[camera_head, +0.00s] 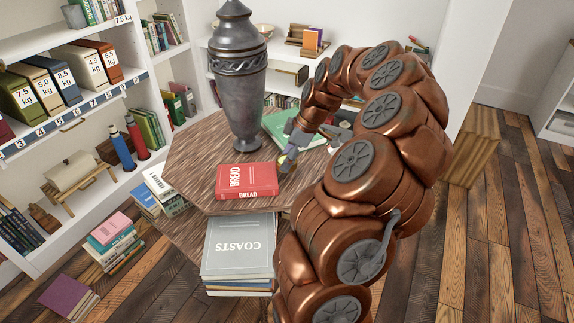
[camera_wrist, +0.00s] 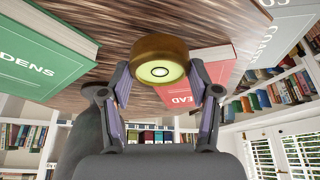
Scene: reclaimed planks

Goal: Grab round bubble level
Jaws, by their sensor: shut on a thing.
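The round bubble level (camera_wrist: 160,62) is a short brass-coloured disc with a pale yellow-green round window, seen large in the wrist view. My gripper (camera_wrist: 165,88) is shut on it, with a finger at each side. In the head view my gripper (camera_head: 289,154) is low over the wooden table, just right of the red BREAD book, and the level (camera_head: 283,160) shows only as a small yellowish bit between the fingers. I cannot tell whether the level touches the tabletop.
The red BREAD book (camera_head: 248,180) lies close to my gripper. A tall dark metal urn (camera_head: 238,95) stands behind it, and a green book (camera_head: 285,128) lies at the table's back. The wooden table (camera_head: 195,165) has bare room at left. Shelves (camera_head: 60,95) line the left wall.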

